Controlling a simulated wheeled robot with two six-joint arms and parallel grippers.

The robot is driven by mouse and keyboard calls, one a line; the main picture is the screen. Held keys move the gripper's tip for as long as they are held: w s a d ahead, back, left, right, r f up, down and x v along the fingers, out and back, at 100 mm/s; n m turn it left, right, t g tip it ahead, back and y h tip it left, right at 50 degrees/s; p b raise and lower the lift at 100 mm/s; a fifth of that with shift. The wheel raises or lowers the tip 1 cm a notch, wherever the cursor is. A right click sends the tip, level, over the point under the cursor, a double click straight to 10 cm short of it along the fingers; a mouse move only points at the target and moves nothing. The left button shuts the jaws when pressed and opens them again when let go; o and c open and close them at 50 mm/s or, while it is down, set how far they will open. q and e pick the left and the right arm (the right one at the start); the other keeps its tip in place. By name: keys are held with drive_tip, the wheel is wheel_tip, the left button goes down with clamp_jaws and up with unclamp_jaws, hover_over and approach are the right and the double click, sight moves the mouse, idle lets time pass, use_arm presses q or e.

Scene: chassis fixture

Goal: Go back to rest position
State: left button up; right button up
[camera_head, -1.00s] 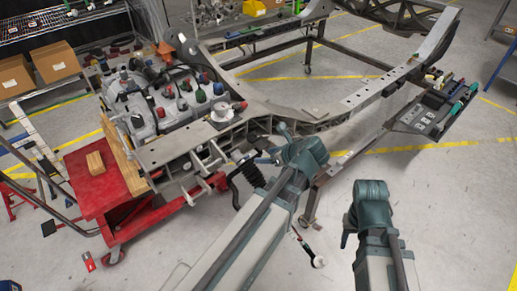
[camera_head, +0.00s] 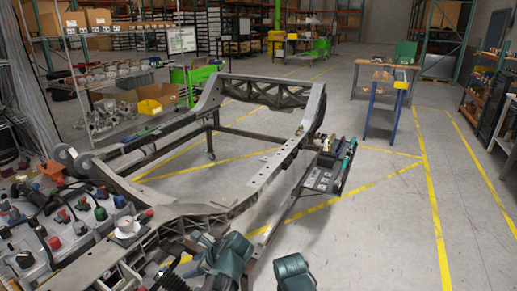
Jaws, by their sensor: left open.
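The grey chassis frame (camera_head: 262,178) stands across the middle of the head view, stretching from the lower left to a raised cross-member at the back. My left arm comes in at the bottom centre, in front of the near rail, with its teal joint showing. My left gripper (camera_head: 196,252) is small and partly hidden beside that joint, close to the rail; it is open, and I see nothing held. My right arm shows only a teal joint at the bottom edge, right of the left arm; its gripper is not in view.
Engine parts (camera_head: 60,235) crowd the lower left. A tool tray (camera_head: 325,175) sits by the right rail. A shelf rack (camera_head: 120,90) stands behind on the left and a workbench (camera_head: 385,80) at back right.

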use_arm(q)
drive_tip(key=s+d+n+g+h+p, duration=0.1)
drive_tip(key=s+d+n+h+p, duration=0.1)
drive_tip(key=s+d+n, duration=0.3)
drive_tip(key=s+d+f+n+g+h+p, duration=0.1)
drive_tip(key=s+d+n+h, duration=0.4)
drive_tip(key=d+n, duration=0.6)
drive_tip(key=shift+s+d+g+p, duration=0.7)
drive_tip(key=shift+s+d+p, duration=0.15)
drive_tip(key=shift+d, duration=0.1)
drive_tip(key=shift+f, duration=0.1)
